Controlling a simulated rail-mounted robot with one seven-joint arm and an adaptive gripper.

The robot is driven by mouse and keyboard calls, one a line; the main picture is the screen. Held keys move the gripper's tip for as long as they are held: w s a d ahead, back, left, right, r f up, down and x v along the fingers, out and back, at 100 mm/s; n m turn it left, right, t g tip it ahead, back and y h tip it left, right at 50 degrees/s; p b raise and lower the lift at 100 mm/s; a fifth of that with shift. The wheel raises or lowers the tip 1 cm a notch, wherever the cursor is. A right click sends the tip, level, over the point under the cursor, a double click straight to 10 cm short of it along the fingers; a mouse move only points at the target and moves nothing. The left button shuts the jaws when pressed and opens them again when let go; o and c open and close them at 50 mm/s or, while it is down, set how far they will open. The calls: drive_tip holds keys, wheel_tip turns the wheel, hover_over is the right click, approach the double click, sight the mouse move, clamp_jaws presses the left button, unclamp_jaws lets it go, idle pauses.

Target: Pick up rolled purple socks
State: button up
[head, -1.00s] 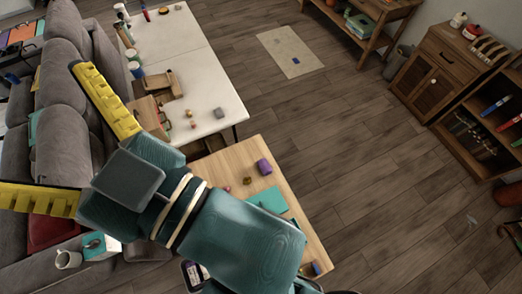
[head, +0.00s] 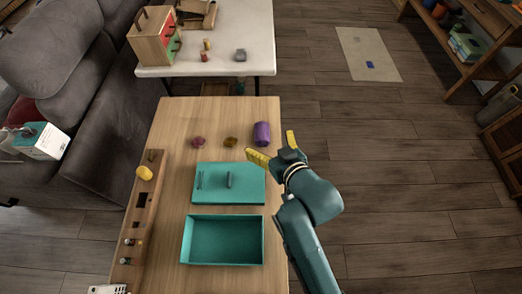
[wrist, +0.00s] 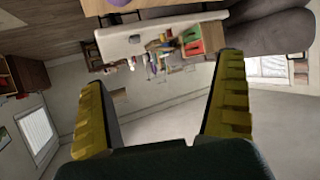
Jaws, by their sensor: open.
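The rolled purple socks (head: 262,134) lie on the wooden table (head: 222,110) near its far right corner. My gripper (head: 274,149) is open and empty, close to the socks on their near right side in the head view. Its two yellow fingers are spread apart, also in the wrist view (wrist: 161,75). I cannot tell its exact height, and no contact shows. A small purple patch (wrist: 121,2) at the top edge of the wrist view looks like the socks, mostly cut off.
A teal lid (head: 245,187) and an open teal box (head: 222,240) lie on the table, with two small rolled items (head: 198,141) left of the socks. A wooden rack (head: 138,222) lines the left edge. A white table (head: 258,30) stands behind.

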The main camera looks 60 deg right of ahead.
drive_tip(key=g+b, duration=0.1)
drive_tip(key=b, duration=0.1)
approach(261, 134)
drive_tip(key=shift+m, duration=0.4)
drive_tip(key=w+d+f+b, duration=0.2)
drive_tip(key=f+b, duration=0.1)
drive_tip(key=w+d+f+b, duration=0.1)
drive_tip(key=shift+d+f+b, duration=0.3)
drive_tip(key=shift+d, duration=0.1)
drive_tip(key=b+x, duration=0.1)
drive_tip(key=x, duration=0.1)
drive_tip(key=b+x, duration=0.2)
drive_tip(key=x, duration=0.1)
drive_tip(key=shift+w+d+r, duration=0.2)
drive_tip(key=shift+w+d, duration=0.05)
drive_tip(key=shift+w, duration=0.2)
drive_tip(key=shift+s, duration=0.1)
drive_tip(key=shift+a, duration=0.1)
drive_tip(key=shift+c, duration=0.2)
drive_tip(key=c, duration=1)
